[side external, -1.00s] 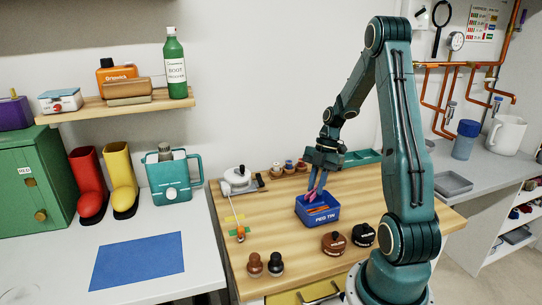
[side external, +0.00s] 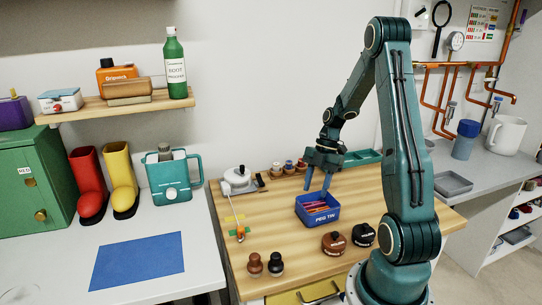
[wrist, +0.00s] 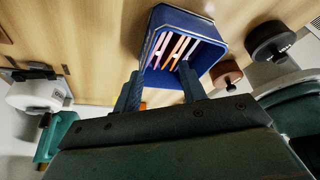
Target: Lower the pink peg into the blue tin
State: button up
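The blue tin (side external: 320,217), labelled PEG TIN, stands on the wooden bench top. It also shows in the wrist view (wrist: 190,17). Several pink and orange pegs (side external: 316,206) are inside it, and they show as pale slanted strips in the wrist view (wrist: 172,50). I cannot tell for sure which one is the pink peg. My gripper (side external: 318,188) is open and empty just above the tin, with its two fingers apart. In the wrist view my gripper (wrist: 160,85) has no peg between its fingers.
A brown round pot (side external: 333,243) and a black round pot (side external: 363,235) stand right of the tin. A white lidded device (side external: 238,180) is at the back left.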

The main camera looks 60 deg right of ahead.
jog(key=shift+w+v, duration=0.25)
jog(key=shift+v, duration=3.5)
jog(key=w+a+r+m+h, duration=0.1)
jog(key=a+r+m+h, duration=0.15)
jog(key=a+r, duration=0.4)
jog(key=w+a+r+m+h, duration=0.1)
jog(key=w+a+r+m, duration=0.2)
jog(key=a, duration=0.7)
jog(key=s+a+r+m+t+h, duration=0.1)
jog(key=s+a+r+m+t, duration=0.2)
jog(key=s+a+m, duration=0.7)
jog(key=shift+s+a+r+t, duration=0.15)
jog(key=shift+s+a+t, duration=0.15)
jog(key=shift+a+t, duration=0.75)
